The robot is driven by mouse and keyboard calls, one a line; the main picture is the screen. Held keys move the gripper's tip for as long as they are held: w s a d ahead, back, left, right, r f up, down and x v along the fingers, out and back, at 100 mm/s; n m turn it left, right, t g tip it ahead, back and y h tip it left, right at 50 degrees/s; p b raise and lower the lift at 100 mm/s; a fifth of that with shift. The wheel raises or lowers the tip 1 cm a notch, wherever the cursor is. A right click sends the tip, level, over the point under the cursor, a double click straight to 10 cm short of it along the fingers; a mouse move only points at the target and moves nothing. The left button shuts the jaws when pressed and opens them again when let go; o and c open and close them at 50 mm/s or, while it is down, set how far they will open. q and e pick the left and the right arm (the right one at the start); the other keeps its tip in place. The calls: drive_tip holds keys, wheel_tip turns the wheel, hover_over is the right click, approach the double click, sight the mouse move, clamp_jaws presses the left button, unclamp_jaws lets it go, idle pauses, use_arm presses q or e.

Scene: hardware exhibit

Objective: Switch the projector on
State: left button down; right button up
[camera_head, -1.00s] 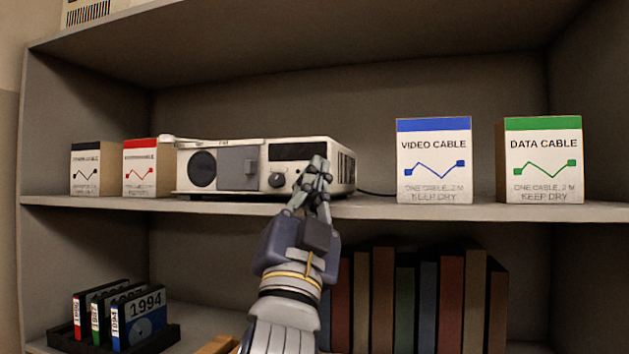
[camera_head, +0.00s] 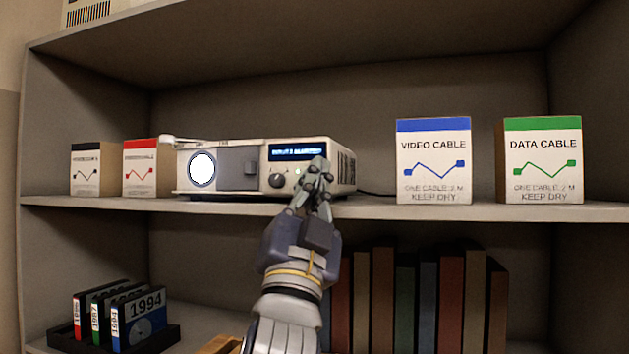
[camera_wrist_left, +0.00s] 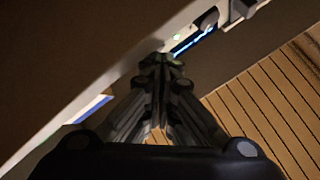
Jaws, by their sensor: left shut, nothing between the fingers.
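The projector (camera_head: 238,167) is a white box on the upper shelf. Its round lens (camera_head: 202,169) glows bright white. Its display (camera_head: 296,152) is lit blue with text too small to read. A dark knob (camera_head: 277,181) sits below the display. My left gripper (camera_head: 318,172) is shut and empty, with its fingertips at the right end of the projector's front. In the left wrist view, the gripper (camera_wrist_left: 160,62) has its tips close to the front panel, near a small green light (camera_wrist_left: 177,37) and the blue display (camera_wrist_left: 195,42). The tips hide part of the panel. My right gripper is not in view.
Cable boxes stand on both sides: a blue-topped video cable box (camera_head: 433,160), a green-topped data cable box (camera_head: 543,160), a red-topped box (camera_head: 140,168) and a black-topped box (camera_head: 86,169). The lower shelf holds books (camera_head: 450,300) and labelled disks (camera_head: 138,318).

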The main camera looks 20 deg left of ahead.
use_arm(q)
drive_tip(key=shift+s, duration=0.55)
drive_tip(key=s, duration=0.6)
drive_tip(key=shift+p, duration=0.4)
drive_tip(key=shift+a, duration=0.1)
